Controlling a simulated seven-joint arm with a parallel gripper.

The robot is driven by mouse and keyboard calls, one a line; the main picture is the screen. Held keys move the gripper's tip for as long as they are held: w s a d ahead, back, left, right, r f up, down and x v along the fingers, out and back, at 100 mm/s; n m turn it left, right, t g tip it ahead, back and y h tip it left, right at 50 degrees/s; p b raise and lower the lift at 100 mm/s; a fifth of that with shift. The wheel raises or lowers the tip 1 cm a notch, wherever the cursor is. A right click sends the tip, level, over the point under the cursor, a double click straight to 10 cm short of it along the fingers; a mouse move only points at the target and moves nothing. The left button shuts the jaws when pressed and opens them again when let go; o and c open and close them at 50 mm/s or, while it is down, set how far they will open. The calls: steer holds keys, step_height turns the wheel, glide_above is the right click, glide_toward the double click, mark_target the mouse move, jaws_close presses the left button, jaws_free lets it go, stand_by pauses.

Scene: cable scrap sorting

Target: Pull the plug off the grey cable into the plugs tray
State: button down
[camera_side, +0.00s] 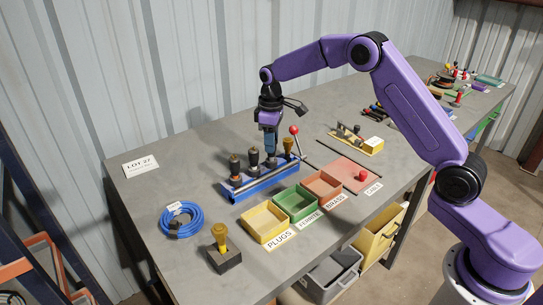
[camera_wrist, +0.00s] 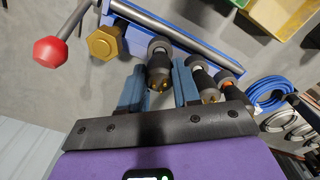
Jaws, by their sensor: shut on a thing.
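My gripper (camera_side: 269,143) points down over the blue clamp rack (camera_side: 239,194) and is shut on a black plug. In the wrist view, the black plug (camera_wrist: 158,74) with brass at its end sits between my two blue fingers (camera_wrist: 159,88). A grey collar shows behind it, where it meets the rack, and the plug is still in line with the rack. The cable itself is mostly hidden. Two similar black plugs (camera_wrist: 203,84) (camera_wrist: 232,92) stand beside it; the farther one has an orange collar. The yellow plugs tray (camera_side: 258,234) stands in front of the rack and looks empty.
Green (camera_side: 291,216) and red-brown (camera_side: 322,197) trays continue the row. A red-knobbed lever (camera_side: 294,130) and a brass hex-topped piece (camera_side: 288,145) rise at the rack's right end. A blue cable coil (camera_side: 181,221) lies left; a yellow-handled tool (camera_side: 221,237) stands in front.

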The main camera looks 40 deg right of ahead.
steer(key=shift+r, duration=2.35)
steer(key=shift+r, duration=0.1)
steer(key=shift+r, duration=0.35)
steer(key=r, duration=0.4)
steer(key=shift+s+a+r, duration=0.1)
steer(key=shift+s+a, duration=0.15)
steer(key=shift+a, duration=0.15)
steer(key=s+a+n, duration=0.6)
steer(key=s+a, duration=0.5)
steer(key=s, duration=0.3)
step_height(320, 180, down, 13)
steer(key=shift+f, duration=2.45)
steer(key=shift+f, duration=0.6)
